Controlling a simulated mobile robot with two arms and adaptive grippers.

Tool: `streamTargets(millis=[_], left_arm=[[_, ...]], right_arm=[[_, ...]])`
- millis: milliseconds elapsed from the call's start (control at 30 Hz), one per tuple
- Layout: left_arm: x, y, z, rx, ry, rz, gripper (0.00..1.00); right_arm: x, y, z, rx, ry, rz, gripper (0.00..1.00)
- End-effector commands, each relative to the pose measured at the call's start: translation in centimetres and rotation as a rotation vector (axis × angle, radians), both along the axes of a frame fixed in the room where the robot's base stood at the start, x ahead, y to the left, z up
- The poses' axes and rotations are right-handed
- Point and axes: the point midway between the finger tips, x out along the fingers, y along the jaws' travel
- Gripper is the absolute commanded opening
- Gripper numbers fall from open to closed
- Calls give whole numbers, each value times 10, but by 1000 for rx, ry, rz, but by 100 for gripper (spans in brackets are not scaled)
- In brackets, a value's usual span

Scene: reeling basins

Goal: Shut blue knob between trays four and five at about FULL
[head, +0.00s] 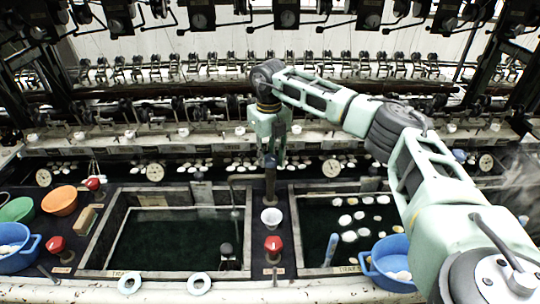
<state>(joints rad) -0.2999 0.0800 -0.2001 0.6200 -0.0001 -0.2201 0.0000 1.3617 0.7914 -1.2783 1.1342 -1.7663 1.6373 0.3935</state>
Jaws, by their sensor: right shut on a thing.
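My right arm reaches in from the right, and its gripper (270,158) points straight down over the strip between the two middle basins. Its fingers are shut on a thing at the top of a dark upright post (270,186). The fingers cover that thing, so I cannot see its colour or how far it is turned; by its place it is likely the blue knob. The left basin (96,240) holds dark water, and the right basin (297,230) holds several pale cocoons. Another small blue knob (459,155) shows at the far right. My left gripper is not in view.
Red knobs (273,244) (55,244) stand on the front strips. Round dials (331,168) line the back. Blue bowls (388,262) (14,247) stand at both sides. Reeling machinery crowds the back.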

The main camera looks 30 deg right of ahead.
Motion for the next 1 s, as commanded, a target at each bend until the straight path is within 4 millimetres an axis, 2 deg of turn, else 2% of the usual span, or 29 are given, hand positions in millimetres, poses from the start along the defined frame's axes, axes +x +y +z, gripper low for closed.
streamTargets(millis=[33,333,367,500,867,1000], left_arm=[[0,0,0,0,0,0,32],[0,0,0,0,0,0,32],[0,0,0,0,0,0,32],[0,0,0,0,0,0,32],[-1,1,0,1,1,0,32],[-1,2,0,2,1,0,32]], right_arm=[[-2,5,-3,7,9,6,3],[-1,6,-3,8,7,7,3],[-1,6,-3,8,7,7,30],[-1,5,-3,7,7,6,42],[0,2,-1,3,2,1,42],[0,2,9,3,0,1,42]])
